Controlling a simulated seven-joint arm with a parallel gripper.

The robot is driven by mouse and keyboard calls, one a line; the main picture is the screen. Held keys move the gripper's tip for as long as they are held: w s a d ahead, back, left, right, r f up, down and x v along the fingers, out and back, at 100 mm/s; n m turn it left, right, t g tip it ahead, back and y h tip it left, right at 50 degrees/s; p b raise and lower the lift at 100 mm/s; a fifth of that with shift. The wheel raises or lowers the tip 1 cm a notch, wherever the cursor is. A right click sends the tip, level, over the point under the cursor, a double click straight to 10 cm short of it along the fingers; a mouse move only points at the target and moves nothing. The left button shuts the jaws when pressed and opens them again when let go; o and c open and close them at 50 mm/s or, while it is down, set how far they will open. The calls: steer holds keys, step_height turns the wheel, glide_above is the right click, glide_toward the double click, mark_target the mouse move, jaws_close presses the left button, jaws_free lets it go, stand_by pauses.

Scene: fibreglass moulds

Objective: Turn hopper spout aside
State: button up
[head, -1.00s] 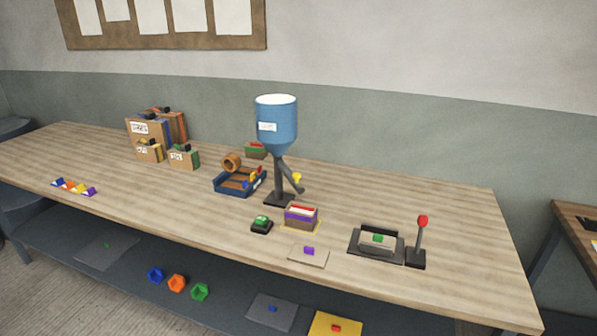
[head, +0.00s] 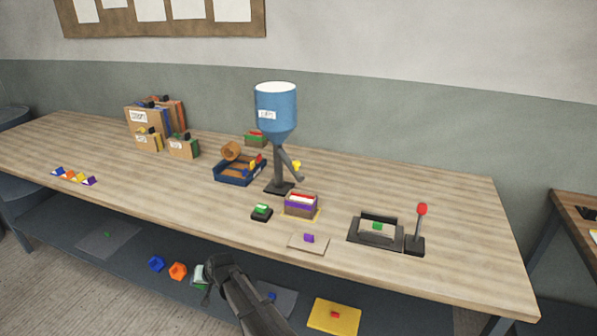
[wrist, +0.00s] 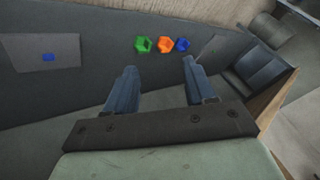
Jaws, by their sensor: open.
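The blue hopper (head: 276,108) stands on a dark post at the middle of the bench in the head view. A box with purple and red layers (head: 301,204) sits in front, below the spout's end. My gripper (head: 203,283) is low in front of the bench, well below and apart from the hopper. In the wrist view my gripper's two fingers (wrist: 158,82) are wide apart with nothing between them. The hopper is out of the wrist view.
A lever with a red knob (head: 421,210) and a dark press-like tray (head: 362,239) stand at the right. A blue tray (head: 233,178) lies left of the hopper. Blue and orange hexagonal pieces (head: 178,271) are on the lower shelf. Bare bench (head: 160,200) lies at the left.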

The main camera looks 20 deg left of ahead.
steer(key=s+a+r+y, duration=0.1)
steer(key=s+a+r, duration=0.1)
steer(key=a+r, duration=0.6)
step_height(320, 180, up, 39)
steer(key=n+h, duration=0.4)
steer(key=n, duration=0.5)
glide_above(297, 162)
steer(key=s+d, duration=0.2)
steer(key=d, duration=0.4)
steer(key=x, duration=1.3)
steer(key=shift+s+a+f, duration=0.1)
steer(key=shift+a+f, duration=0.05)
steer(key=shift+a, duration=0.25)
jaws_close()
